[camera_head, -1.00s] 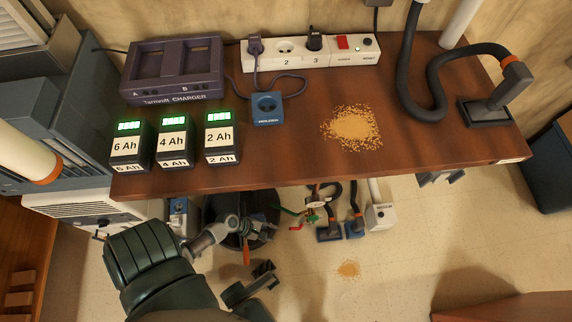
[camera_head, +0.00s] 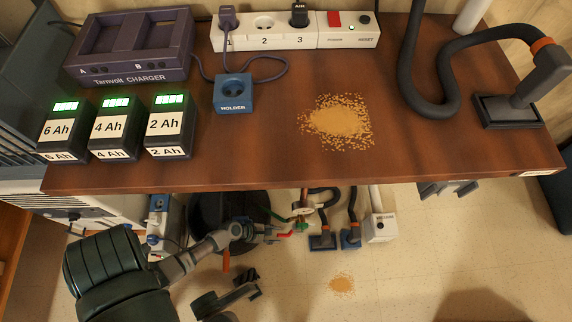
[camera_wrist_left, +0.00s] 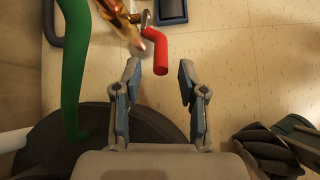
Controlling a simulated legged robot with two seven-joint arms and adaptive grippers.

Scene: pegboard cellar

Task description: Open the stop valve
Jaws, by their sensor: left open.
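In the left wrist view the red lever (camera_wrist_left: 155,52) hangs from a brass fitting (camera_wrist_left: 122,17). My left gripper (camera_wrist_left: 160,74) is open, and the lever's free end lies between its fingertips in the picture, with gaps on both sides. I cannot tell whether the depth matches. In the head view my left gripper (camera_head: 271,236) is close to the lever, small and partly lost among fittings. My right gripper is not clearly seen.
The wooden bench (camera_head: 240,180) overhangs the valve. A green hose (camera_wrist_left: 73,70) runs left of the gripper, above a dark round bin (camera_wrist_left: 45,145). Dark nozzles (camera_head: 322,240) and a white box (camera_head: 380,228) stand to the right.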

